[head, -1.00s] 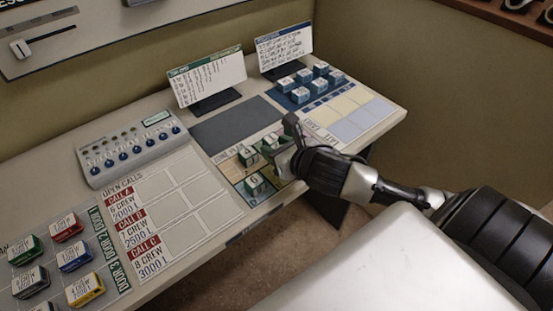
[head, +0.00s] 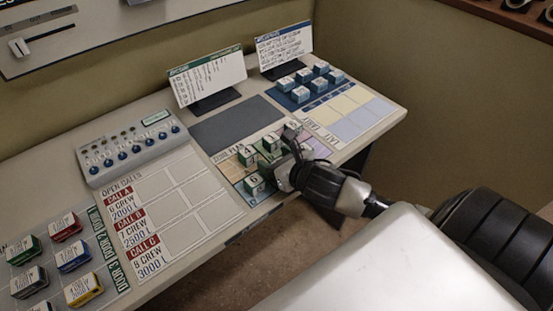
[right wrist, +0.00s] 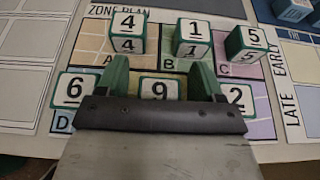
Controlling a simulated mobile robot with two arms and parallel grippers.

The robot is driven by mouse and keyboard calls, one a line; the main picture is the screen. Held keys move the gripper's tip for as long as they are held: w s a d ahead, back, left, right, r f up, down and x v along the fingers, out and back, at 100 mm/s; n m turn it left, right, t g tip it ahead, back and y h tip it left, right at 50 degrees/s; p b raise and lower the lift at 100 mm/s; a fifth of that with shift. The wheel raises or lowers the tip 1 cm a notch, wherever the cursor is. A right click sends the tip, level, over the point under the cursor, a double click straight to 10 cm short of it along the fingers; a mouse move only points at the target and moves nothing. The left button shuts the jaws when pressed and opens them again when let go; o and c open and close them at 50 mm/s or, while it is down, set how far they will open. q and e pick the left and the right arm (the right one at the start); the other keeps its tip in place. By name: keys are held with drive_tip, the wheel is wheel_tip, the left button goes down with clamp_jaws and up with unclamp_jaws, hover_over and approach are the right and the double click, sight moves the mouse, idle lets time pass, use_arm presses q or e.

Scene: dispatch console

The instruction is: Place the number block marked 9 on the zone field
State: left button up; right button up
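The green-and-white number block 9 (right wrist: 158,89) stands in the front row of the zone plan board (right wrist: 84,40), between block 6 (right wrist: 75,88) and block 2 (right wrist: 238,97). Blocks 4 (right wrist: 127,32), 1 (right wrist: 192,38) and 5 (right wrist: 246,42) stand in the row behind. My right gripper (right wrist: 160,80) is open, with one green finger on each side of block 9 and a visible gap to each. Its dark palm edge hides the block's lower part. In the head view my right gripper (head: 288,166) covers block 9. My left gripper is not in view.
A dark empty pad (head: 236,124) lies behind the board. Several blue-and-white blocks (head: 303,76) stand at the back right, by the early and late fields (head: 362,119). The open calls sheet (head: 180,205) and a switch box (head: 130,147) are to the left.

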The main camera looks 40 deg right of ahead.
drive_tip(key=shift+s+r, duration=0.1)
drive_tip(key=shift+r, duration=0.1)
drive_tip(key=a+v, duration=0.1)
drive_tip(key=v, duration=1)
drive_tip(key=shift+s+d, duration=0.35)
drive_tip(key=shift+d, duration=0.15)
